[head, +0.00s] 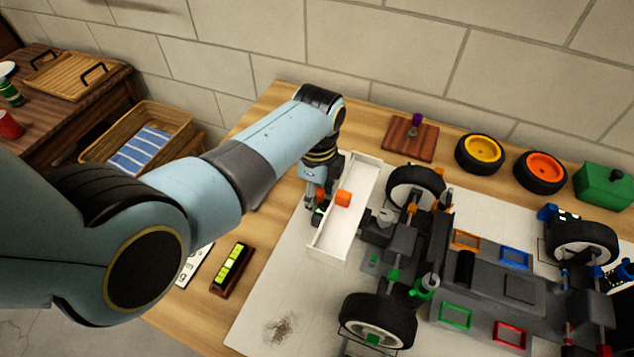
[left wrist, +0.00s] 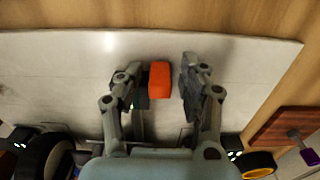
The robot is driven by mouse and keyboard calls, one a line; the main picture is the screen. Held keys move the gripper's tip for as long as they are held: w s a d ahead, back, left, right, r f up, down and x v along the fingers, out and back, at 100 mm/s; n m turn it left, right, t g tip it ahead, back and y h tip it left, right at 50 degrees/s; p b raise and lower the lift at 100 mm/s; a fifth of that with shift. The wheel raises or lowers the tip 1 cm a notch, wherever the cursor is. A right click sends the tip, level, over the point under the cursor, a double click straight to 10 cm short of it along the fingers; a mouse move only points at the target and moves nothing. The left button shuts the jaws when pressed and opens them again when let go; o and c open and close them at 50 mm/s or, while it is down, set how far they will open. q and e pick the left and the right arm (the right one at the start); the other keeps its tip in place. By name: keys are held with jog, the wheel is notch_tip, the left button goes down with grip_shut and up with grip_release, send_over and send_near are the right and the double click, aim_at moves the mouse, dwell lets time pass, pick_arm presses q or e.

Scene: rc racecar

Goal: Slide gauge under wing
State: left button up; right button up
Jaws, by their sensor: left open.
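A long white wing (head: 335,232) with raised ends lies crosswise at the car's left end. A small orange block (head: 343,198), which may be the gauge, shows against the wing's upper half; I cannot tell whether it rests on it. My left gripper (head: 318,207) is at the wing's left edge, pointing down. In the left wrist view the gripper (left wrist: 160,88) is open, with the orange block (left wrist: 159,79) between its fingers, closer to the left one. A gap shows on the right finger's side. My right gripper is in neither view.
The car chassis (head: 480,270) with black wheels fills the right. A dark box with yellow-green segments (head: 231,268) and a white marked strip (head: 194,266) lie at front left. Behind are a wooden block (head: 409,139), yellow wheel (head: 480,153), orange wheel (head: 540,171) and green box (head: 604,186).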

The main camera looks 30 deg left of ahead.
pick_arm(q)
notch_tip(320, 180, up, 12)
dwell(0.4)
jog(key=shift+f, duration=0.15)
